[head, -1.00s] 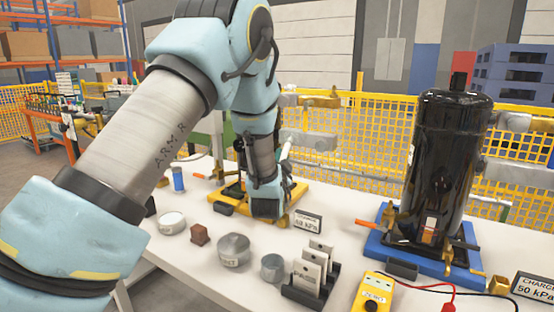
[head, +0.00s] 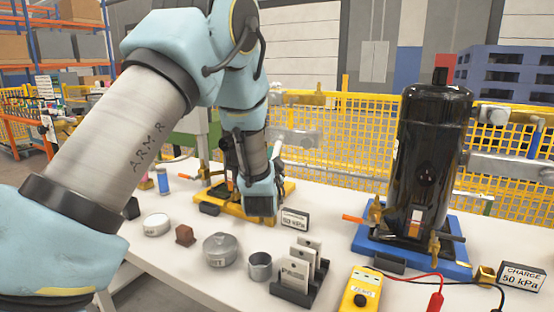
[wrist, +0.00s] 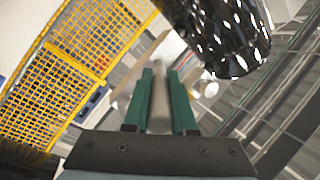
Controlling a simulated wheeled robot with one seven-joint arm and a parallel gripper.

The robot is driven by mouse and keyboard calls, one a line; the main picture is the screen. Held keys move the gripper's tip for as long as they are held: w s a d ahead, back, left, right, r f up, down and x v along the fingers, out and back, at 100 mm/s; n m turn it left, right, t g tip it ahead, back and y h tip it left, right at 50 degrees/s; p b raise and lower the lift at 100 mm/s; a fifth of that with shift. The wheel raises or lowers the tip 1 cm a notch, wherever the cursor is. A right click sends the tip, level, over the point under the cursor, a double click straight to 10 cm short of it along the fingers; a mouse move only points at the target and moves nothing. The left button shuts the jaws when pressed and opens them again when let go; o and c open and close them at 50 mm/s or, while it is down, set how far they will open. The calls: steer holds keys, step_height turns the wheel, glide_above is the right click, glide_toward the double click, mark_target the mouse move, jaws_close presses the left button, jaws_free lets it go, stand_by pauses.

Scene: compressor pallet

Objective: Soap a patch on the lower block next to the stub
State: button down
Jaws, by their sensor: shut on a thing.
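My gripper (wrist: 160,85) has green fingers closed on a pale rod (wrist: 158,112), seen in the wrist view. In the head view the fingers are mostly hidden by my wrist, over the yellow base at the back of the table. A dark compressor (head: 231,160) on that yellow base (head: 213,197) is largely covered by my arm. A glossy black cylinder (wrist: 222,35) fills the upper right of the wrist view, apart from the fingers. I cannot make out the lower block, the stub or any soap.
A second black compressor (head: 428,160) stands on a blue base (head: 365,243) at right. On the white table are a white tin (head: 157,225), a brown block (head: 185,235), a lidded pot (head: 220,251), a cup (head: 260,265), a card rack (head: 297,292) and a yellow meter (head: 362,290).

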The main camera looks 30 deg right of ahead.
steer(key=w+a, duration=0.1)
steer(key=w+b, duration=0.1)
steer(key=w, duration=0.1)
steer(key=w+a, duration=0.1)
steer(key=shift+w+a+b, duration=0.25)
steer(key=shift+a+b, duration=0.05)
stand_by(0.4)
steer(key=s+a+b, duration=0.2)
steer(key=s+a, duration=0.1)
steer(key=a, duration=0.2)
steer(key=shift+a, duration=0.15)
stand_by(0.4)
steer(key=shift+s+a+b, duration=0.25)
steer(key=shift+s+a, duration=0.1)
steer(key=shift+a, duration=0.3)
steer(key=shift+s+a+b, duration=0.2)
steer(key=shift+s+a, duration=0.15)
steer(key=shift+a, duration=0.3)
